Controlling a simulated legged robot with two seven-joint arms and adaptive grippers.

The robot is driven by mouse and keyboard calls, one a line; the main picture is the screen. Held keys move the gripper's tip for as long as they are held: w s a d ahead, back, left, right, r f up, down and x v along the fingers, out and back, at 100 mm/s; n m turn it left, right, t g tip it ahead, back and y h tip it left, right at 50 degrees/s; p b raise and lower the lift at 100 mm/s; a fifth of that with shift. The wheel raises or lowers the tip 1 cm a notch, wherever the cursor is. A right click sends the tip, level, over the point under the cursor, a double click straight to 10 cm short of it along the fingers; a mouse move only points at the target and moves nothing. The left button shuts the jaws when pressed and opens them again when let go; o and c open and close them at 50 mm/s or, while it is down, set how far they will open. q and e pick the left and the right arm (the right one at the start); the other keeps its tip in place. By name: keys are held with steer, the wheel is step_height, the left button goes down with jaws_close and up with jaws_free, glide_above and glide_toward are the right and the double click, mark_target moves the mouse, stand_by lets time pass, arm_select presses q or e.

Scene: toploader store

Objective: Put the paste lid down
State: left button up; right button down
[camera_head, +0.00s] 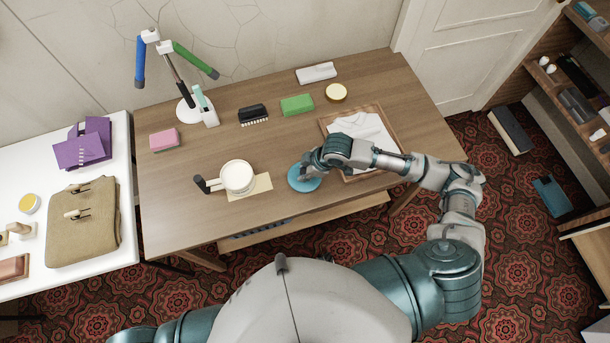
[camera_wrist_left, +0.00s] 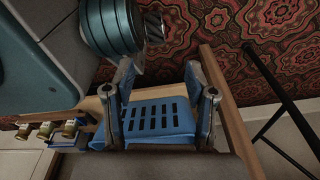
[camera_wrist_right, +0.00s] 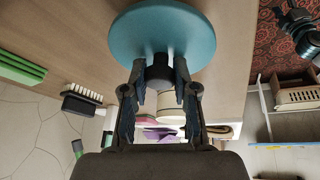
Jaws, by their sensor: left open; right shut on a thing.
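The paste lid (camera_head: 304,180) is a round teal disc by the table's front edge, right of a white pot (camera_head: 237,177). My right gripper (camera_head: 311,164) is shut on the lid's dark knob (camera_wrist_right: 159,75); the disc (camera_wrist_right: 160,30) shows beyond the fingertips in the right wrist view. I cannot tell whether the lid touches the tabletop. The pot stands open-topped on a tan sheet (camera_head: 262,184), with a dark handle at its left. My left gripper (camera_wrist_left: 165,85) is open and empty, seen only in the left wrist view, over a blue slotted basket (camera_wrist_left: 155,119).
A wooden tray (camera_head: 379,115) with a folded white shirt lies right of the lid. A green block (camera_head: 297,105), a brush (camera_head: 252,114), a pink sponge (camera_head: 164,139) and a lamp (camera_head: 186,110) stand farther back. Bare tabletop (camera_head: 270,145) lies behind the pot and lid.

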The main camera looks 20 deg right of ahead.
step_height(320, 180, down, 3)
steer(key=shift+f, duration=0.2)
steer(key=c, duration=1.2)
jaws_free()
steer(key=shift+a, duration=0.1)
steer(key=shift+o, duration=1.4)
arm_select(q)
steer(key=shift+w+r, duration=0.25)
steer(key=s, duration=0.1)
steer(key=s+f+p, duration=0.1)
steer(key=s, duration=0.1)
steer(key=shift+s+a+f, duration=0.25)
steer(key=shift+s+a, duration=0.1)
steer(key=shift+s, duration=0.05)
arm_select(e)
steer(key=v, duration=1.2)
steer(key=shift+s, duration=0.1)
